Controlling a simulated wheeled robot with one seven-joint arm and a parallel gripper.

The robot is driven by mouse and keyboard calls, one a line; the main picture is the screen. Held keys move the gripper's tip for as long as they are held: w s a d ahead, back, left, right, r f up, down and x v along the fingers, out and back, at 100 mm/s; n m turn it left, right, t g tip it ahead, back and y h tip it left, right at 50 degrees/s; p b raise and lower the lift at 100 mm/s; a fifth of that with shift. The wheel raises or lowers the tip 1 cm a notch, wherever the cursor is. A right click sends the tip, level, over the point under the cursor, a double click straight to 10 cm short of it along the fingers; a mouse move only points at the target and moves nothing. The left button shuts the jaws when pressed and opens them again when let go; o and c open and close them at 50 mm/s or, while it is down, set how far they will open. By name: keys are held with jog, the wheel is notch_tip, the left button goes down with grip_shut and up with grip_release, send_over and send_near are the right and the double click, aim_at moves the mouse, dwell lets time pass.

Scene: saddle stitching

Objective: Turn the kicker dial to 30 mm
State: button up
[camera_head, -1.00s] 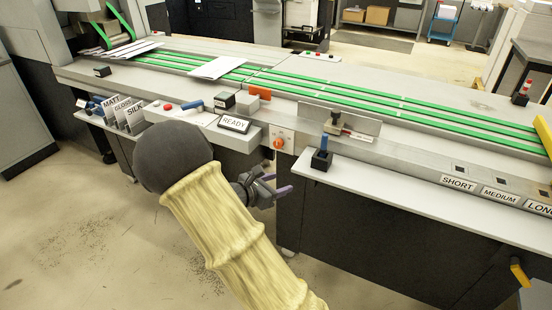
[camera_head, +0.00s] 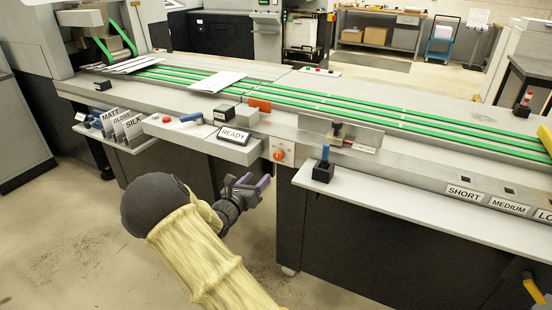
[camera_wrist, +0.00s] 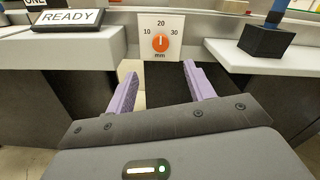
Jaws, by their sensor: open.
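The kicker dial (camera_head: 279,154) is a round orange knob on a small white plate on the machine's front. In the wrist view the dial (camera_wrist: 160,43) shows a white pointer line pointing up at 20, with 10 on the left, 30 on the right and "mm" below. My gripper (camera_head: 257,183) is in front of and below the dial, apart from it. In the wrist view its two purple fingers (camera_wrist: 158,78) are spread and empty, just below the dial plate.
A READY sign (camera_head: 234,135) stands on the ledge left of the dial. A black block with a blue handle (camera_head: 323,168) stands on the right shelf. Green belts (camera_head: 300,94) run behind.

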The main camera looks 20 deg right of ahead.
aim_at(277, 157)
jog(key=x, duration=1.4)
jog(key=shift+w+d+b, duration=0.1)
jog(key=shift+b, duration=0.2)
jog(key=c, duration=1)
